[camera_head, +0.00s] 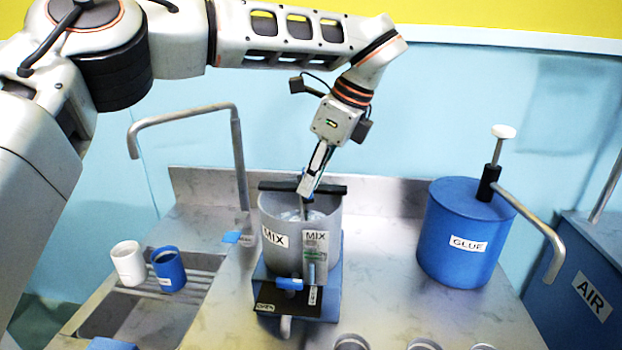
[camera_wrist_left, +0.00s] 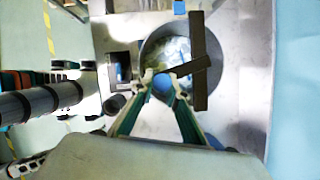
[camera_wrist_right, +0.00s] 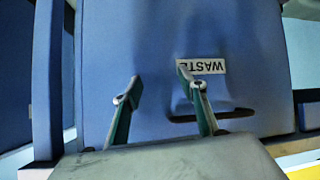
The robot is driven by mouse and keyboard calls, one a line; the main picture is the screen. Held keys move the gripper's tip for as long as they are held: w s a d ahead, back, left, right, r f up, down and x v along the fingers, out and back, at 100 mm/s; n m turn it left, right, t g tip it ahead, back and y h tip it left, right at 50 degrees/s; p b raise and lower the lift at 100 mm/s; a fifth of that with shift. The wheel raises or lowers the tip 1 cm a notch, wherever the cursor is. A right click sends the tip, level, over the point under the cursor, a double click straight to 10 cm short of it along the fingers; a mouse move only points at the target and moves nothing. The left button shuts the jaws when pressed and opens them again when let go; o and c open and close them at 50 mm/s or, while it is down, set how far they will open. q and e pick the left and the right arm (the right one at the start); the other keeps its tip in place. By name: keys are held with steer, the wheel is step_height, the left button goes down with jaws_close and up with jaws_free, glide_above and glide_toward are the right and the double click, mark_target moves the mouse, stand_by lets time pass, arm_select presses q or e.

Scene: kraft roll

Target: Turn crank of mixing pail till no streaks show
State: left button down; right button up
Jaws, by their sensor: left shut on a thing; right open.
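The grey mixing pail (camera_head: 281,260), labelled MIX, stands upright on a blue stand in the middle of the counter. A dark bar (camera_head: 335,190) crosses its top; in the left wrist view a dark crank arm (camera_wrist_left: 190,67) runs from this bar to a blue knob (camera_wrist_left: 161,86). My left gripper (camera_head: 306,190) is shut on the knob at the pail's rim. In the left wrist view the contents (camera_wrist_left: 175,50) look pale with uneven whitish and greenish patches, partly hidden by bar and crank. My right gripper (camera_wrist_right: 160,88) is open and empty, seen only in its wrist view.
A blue GLUE drum (camera_head: 455,250) with a pump and bent spout stands at right, beside a blue AIR unit (camera_head: 575,295). A white cup (camera_head: 128,265) and a blue cup (camera_head: 168,268) stand at left near a bent pipe. A blue WASTE bin (camera_wrist_right: 150,45) faces my right gripper.

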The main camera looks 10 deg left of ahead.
arm_select(q)
steer(key=shift+w+r, duration=0.15)
steer(key=shift+w, duration=0.15)
steer(key=c, duration=2.2)
jaws_free()
steer(key=shift+o, duration=1.1)
steer(key=shift+w+a, duration=0.1)
steer(key=v, duration=0.7)
